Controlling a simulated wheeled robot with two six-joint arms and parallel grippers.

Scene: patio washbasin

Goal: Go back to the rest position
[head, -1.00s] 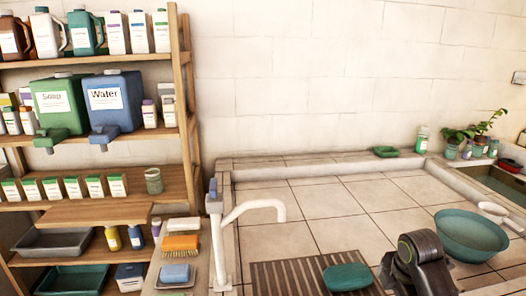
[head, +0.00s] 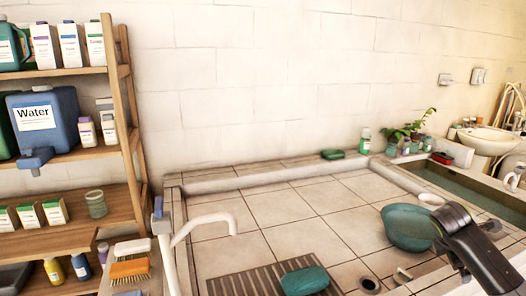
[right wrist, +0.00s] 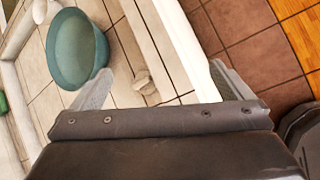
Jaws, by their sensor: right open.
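My right gripper (right wrist: 160,68) is open in the right wrist view, with its two fingers wide apart and nothing between them. Below it are the pale tiled counter edge and the brown floor. My right arm shows at the lower right of the head view, in front of the teal bowl (head: 402,228), and hides part of that bowl's right side. My left gripper is not in view.
A wooden shelf (head: 133,120) with bottles and a blue Water container (head: 48,118) stands at left. A white tap (head: 200,222) rises by the slatted drain (head: 245,284), where a green oval piece (head: 304,281) lies. The middle tiles are clear. A water-filled trough (head: 445,181) is at right.

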